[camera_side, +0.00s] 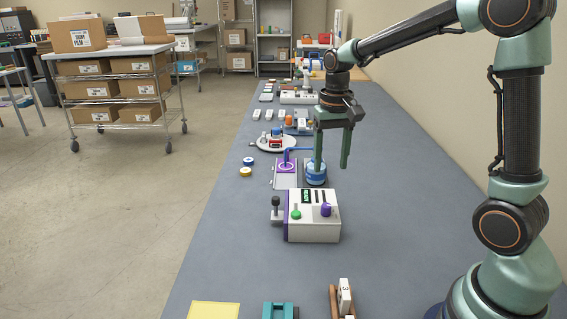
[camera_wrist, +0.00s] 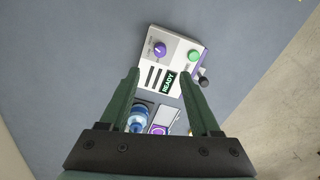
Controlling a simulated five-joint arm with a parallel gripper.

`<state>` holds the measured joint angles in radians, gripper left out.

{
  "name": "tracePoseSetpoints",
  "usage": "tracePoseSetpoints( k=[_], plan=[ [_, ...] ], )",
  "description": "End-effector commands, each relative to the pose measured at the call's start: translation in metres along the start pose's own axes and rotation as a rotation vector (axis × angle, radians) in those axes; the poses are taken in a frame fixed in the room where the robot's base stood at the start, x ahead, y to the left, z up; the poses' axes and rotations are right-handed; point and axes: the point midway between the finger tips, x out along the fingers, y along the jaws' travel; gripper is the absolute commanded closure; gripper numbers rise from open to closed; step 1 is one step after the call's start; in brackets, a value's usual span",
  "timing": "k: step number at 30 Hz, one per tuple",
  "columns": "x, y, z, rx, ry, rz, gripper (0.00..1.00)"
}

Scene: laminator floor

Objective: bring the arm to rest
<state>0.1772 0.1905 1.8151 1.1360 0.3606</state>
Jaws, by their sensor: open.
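My gripper (camera_side: 332,165) hangs from my arm over the blue-grey bench, with its green fingers apart and nothing between them. In the side view its fingers overlap a blue round container (camera_side: 315,174); whether they touch it I cannot tell. In the wrist view the open fingers (camera_wrist: 163,85) point toward a white control box (camera_wrist: 180,60) with a READY display, a purple knob and a green button. The same box stands in front of the gripper in the side view (camera_side: 318,228).
A purple-and-grey fixture (camera_side: 286,179) stands beside the blue container. A round white plate (camera_side: 277,144) and small parts lie farther back. A teal block (camera_side: 280,311), a wooden holder (camera_side: 335,302) and a yellow sheet (camera_side: 214,310) lie at the near end. The bench's right side is clear.

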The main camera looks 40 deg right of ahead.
Motion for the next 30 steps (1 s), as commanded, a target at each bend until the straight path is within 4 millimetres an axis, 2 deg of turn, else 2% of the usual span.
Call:
tracePoseSetpoints(
  k=[5, 9, 15, 24, 30],
  plan=[
    [-0.016, -0.003, 0.014, -0.057, 0.053, -0.020, 0.36],
    [-0.036, -0.006, 0.038, -0.155, 0.141, -0.049, 0.36],
    [-0.054, -0.008, 0.076, -0.306, 0.274, -0.088, 0.36],
    [-0.059, -0.007, 0.118, -0.486, 0.441, -0.126, 0.36],
    [-0.057, -0.006, 0.126, -0.527, 0.480, -0.132, 0.36]
  ],
)
